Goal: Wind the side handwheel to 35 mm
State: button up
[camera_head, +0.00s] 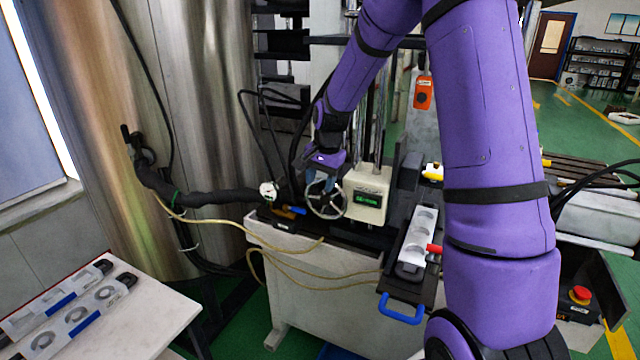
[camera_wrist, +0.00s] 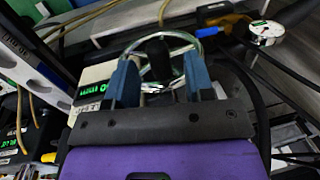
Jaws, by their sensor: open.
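The side handwheel (camera_head: 326,214) is a silver spoked ring on the left side of a cream box (camera_head: 352,180) with a green digital readout (camera_head: 368,198), too small to read. In the wrist view, the handwheel (camera_wrist: 178,34) lies just past my fingertips, with a black knob or hub (camera_wrist: 155,60) between them. My gripper (camera_head: 323,182) is at the wheel's upper part in the head view. In the wrist view, my gripper's (camera_wrist: 160,70) two blue fingers are apart, one on each side of the black part. I cannot tell whether they touch it.
A round white gauge (camera_head: 268,190) on a dark hose stands left of the wheel; it also shows in the wrist view (camera_wrist: 265,33). A grey mould (camera_head: 418,240) and a blue handle (camera_head: 401,310) are to the right. A white table (camera_head: 125,315) with moulds stands front left.

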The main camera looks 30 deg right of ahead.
jog(key=shift+w+f, duration=0.1)
jog(key=shift+f, duration=0.5)
grip_shut()
